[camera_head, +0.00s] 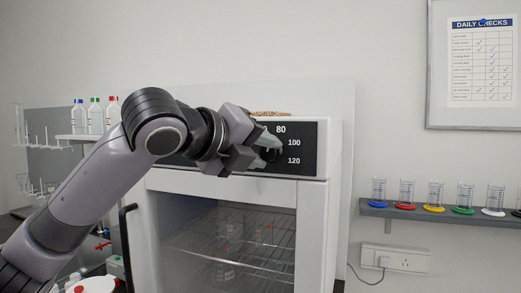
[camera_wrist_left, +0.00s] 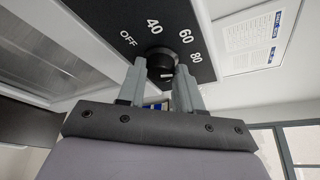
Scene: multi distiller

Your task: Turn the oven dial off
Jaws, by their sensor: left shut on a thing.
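The oven (camera_head: 318,190) is a white box with a glass door and a black dial panel (camera_head: 305,160) across its top front. In the left wrist view the panel (camera_wrist_left: 190,18) shows OFF, 40, 60 and 80 around a round black dial (camera_wrist_left: 160,62). My left gripper (camera_wrist_left: 160,80) is shut on the dial, with one finger on each side of it. In the head view my left gripper (camera_head: 272,150) is at the panel, left of the marks 80, 100 and 120, and my arm hides the dial and the panel's left part. My right gripper is not in view.
Glassware with coloured bases stands on a wall shelf (camera_head: 400,210) to the right, above a socket (camera_head: 395,258). Bottles (camera_head: 95,115) stand on a shelf at the left. A checklist board (camera_head: 482,60) hangs on the right wall. The oven door (camera_head: 230,240) appears closed.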

